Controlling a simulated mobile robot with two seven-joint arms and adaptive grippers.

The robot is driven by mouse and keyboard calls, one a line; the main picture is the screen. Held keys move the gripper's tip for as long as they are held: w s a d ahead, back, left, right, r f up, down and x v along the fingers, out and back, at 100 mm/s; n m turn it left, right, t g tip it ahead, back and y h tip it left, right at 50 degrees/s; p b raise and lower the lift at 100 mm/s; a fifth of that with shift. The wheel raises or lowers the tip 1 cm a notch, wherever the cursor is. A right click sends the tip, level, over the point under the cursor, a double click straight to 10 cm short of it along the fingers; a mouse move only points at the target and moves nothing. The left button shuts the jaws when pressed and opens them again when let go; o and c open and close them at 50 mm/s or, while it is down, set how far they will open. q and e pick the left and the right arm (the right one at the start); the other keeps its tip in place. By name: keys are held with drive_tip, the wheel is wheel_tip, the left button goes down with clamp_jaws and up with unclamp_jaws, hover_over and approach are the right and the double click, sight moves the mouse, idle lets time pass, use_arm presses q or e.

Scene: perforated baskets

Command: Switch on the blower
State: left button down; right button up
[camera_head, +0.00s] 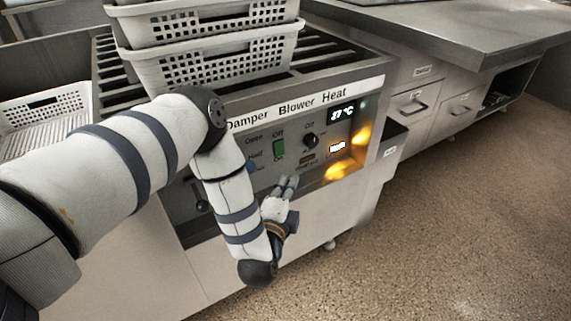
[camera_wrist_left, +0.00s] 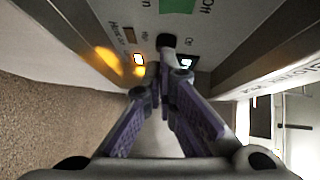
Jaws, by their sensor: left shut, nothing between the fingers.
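The blower switch (camera_head: 279,148) is a green rocker on the dark control panel, below the "Blower" label, with "Off" printed above it. Whether it is pressed up or down is too small to tell. A green patch, seemingly the same switch, shows at the top edge of the left wrist view (camera_wrist_left: 177,5). My left gripper (camera_head: 288,184) is shut and empty, just below the switch and close to the panel, apart from the switch. In the left wrist view its fingertips (camera_wrist_left: 165,72) meet in front of the panel. My right gripper is not in view.
Right of the switch are a black heat knob (camera_head: 310,140), a lit temperature display (camera_head: 341,114) and a glowing indicator (camera_head: 337,147). White perforated baskets (camera_head: 215,60) are stacked on the slatted top. A counter with drawers (camera_head: 423,98) stands at right. The floor (camera_head: 450,230) at right is clear.

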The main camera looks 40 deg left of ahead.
sight(279, 148)
use_arm(q)
drive_tip(key=w+a, duration=0.2)
drive_tip(key=w+a+b, duration=0.1)
drive_tip(key=w+a, duration=0.1)
drive_tip(key=w+a+f, duration=0.1)
drive_tip(key=w+a, duration=0.1)
drive_tip(key=w, duration=0.1)
drive_tip(key=shift+w+a+f+m, duration=0.1)
drive_tip(key=shift+a+f+m, duration=0.2)
idle(0.4)
